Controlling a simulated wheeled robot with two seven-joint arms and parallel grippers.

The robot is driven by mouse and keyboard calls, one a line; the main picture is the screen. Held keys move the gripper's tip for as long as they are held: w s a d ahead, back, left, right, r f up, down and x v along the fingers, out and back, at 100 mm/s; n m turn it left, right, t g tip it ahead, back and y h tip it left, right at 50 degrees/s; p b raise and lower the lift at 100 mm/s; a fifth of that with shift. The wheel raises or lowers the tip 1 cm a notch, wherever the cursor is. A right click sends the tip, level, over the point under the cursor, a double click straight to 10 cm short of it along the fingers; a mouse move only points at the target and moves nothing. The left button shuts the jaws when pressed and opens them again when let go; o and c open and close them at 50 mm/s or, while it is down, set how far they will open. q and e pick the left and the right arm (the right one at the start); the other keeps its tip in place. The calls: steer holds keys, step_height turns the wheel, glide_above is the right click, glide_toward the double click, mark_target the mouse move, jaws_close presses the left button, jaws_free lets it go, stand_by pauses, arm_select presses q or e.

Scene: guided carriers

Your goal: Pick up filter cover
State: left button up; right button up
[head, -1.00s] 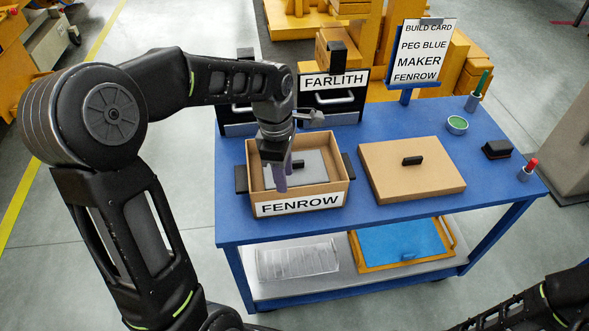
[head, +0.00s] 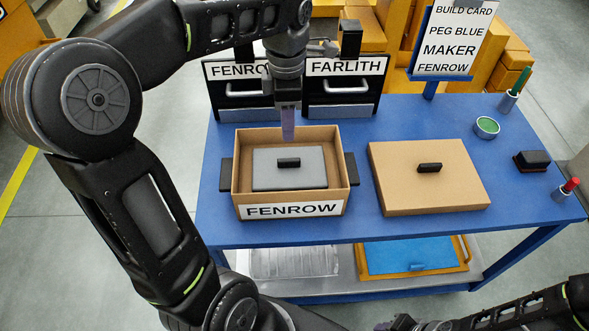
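A grey flat cover with a black handle (head: 289,170) lies inside the open cardboard box (head: 241,185) labelled FENROW; it looks like the filter cover. My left gripper (head: 288,137) points down at the back edge of the box, behind and above the cover's handle, with nothing seen in it. Its fingers overlap in this view, so the gap between them is hidden. My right arm shows only at the bottom right; its gripper cannot be made out clearly.
A cardboard lid (head: 428,190) with a black handle lies right of the box. Two drawer units labelled FENROW (head: 235,95) and FARLITH (head: 341,90) stand behind. A build card (head: 455,40), green dish (head: 487,127), black block (head: 531,161) and red-topped holder (head: 565,190) are at right.

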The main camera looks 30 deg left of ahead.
arm_select(q)
steer(key=b, duration=0.3)
glide_above(289, 159)
step_height(289, 159, down, 4)
steer(key=shift+d+f, duration=0.1)
steer(key=shift+f, duration=1.2)
steer(key=shift+p, duration=0.3)
